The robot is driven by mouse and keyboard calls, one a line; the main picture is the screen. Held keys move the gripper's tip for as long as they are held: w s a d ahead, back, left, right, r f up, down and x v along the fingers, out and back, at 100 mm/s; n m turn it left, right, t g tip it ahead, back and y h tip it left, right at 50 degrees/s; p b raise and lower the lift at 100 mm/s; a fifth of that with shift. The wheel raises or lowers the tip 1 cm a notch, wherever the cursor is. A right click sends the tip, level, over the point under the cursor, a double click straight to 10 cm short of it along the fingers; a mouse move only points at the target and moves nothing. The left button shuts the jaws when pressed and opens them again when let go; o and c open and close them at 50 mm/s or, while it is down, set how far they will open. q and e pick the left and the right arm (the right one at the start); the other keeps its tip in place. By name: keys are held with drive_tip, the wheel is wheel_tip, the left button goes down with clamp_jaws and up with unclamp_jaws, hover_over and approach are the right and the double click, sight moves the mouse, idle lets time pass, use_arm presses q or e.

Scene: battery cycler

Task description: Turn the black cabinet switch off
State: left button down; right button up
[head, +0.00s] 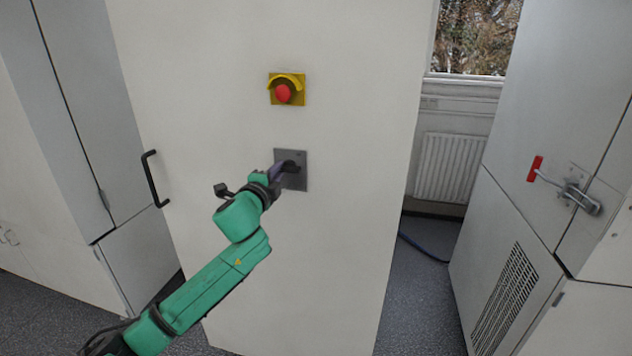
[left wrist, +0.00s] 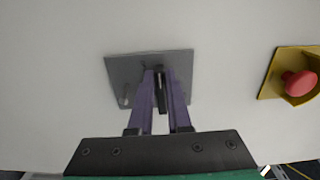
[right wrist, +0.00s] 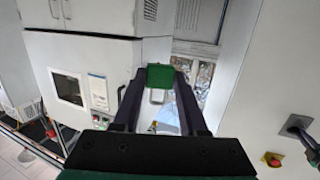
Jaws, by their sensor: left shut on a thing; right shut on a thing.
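The black cabinet switch (head: 293,159) is a dark handle on a square grey plate (head: 301,182) on the pale cabinet front. My left gripper (head: 281,168) is at the plate and partly covers the switch. In the left wrist view the black handle (left wrist: 161,98) lies between the purple fingers of my left gripper (left wrist: 161,88), which are shut on it. My right gripper (right wrist: 160,82) shows only in its own wrist view, away from the switch. It is shut on a small green block (right wrist: 160,76). The handle's exact angle is hard to tell.
A red emergency button (head: 284,93) on a yellow plate sits above the switch. A black door handle (head: 154,178) is on the cabinet's left edge. A cabinet at right bears a red-tipped latch (head: 577,194). A blue hose (head: 420,247) lies on the floor between cabinets.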

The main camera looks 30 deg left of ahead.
use_arm(q)
drive_tip(key=shift+f, duration=0.1)
drive_tip(key=c, duration=0.9)
unclamp_jaws()
drive_tip(key=shift+o, duration=0.2)
drive_tip(key=b+v, duration=0.2)
drive_tip(key=v, duration=1)
drive_tip(key=shift+b, duration=0.4)
drive_tip(key=shift+w, duration=0.1)
